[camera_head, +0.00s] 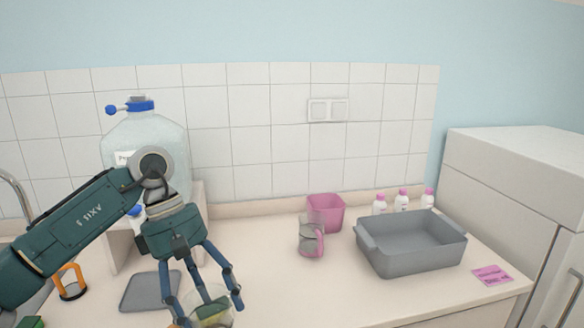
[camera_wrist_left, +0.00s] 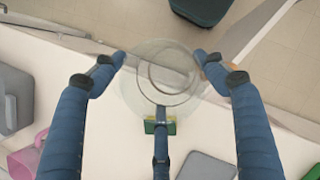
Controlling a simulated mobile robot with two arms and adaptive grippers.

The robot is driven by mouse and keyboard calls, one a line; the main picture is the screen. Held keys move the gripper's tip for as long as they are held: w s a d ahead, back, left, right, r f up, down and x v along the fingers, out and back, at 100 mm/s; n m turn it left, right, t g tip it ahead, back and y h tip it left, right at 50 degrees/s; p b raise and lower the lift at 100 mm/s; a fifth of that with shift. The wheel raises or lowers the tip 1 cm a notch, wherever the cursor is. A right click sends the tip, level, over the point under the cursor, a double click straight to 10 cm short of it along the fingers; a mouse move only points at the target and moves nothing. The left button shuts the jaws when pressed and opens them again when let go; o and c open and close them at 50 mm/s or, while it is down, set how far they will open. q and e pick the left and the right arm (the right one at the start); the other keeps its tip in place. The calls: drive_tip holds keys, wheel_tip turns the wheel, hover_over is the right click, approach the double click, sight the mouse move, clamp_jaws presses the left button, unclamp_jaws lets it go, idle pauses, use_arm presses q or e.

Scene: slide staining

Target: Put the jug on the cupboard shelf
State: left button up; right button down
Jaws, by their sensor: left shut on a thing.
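A clear jug with a pink handle (camera_head: 309,242) stands upright on the counter in the head view, in front of a pink container. My left gripper (camera_head: 208,304) is at the counter's front, left of this jug and apart from it. Its fingers are shut around a clear round glass vessel (camera_head: 219,318), which also shows between the fingers in the left wrist view (camera_wrist_left: 164,73). A green and yellow block (camera_wrist_left: 150,127) shows by the vessel; I cannot tell whether it is inside or beneath. No open cupboard shelf is visible. My right gripper is not in view.
A grey tub (camera_head: 412,246) stands right of the jug, with several small white bottles (camera_head: 401,202) behind it. A large water bottle (camera_head: 140,135) stands on a stand at left. A grey mat (camera_head: 150,291) lies on the counter. A tall white cabinet (camera_head: 505,185) stands at right.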

use_arm(q)
drive_tip(key=s+a+f+m+g+y, duration=0.1)
drive_tip(key=s+a+f+m+y, duration=0.1)
drive_tip(key=s+f+m, duration=0.2)
drive_tip(key=s+a+f+m+g+y, duration=0.1)
drive_tip(key=s+a+f+m+y, duration=0.1)
drive_tip(key=s+f+m, duration=0.3)
drive_tip(key=s+m, duration=0.3)
drive_tip(key=s, duration=0.2)
drive_tip(key=shift+s, duration=0.4)
drive_tip(key=shift+d, duration=0.1)
drive_tip(key=shift+w, duration=0.15)
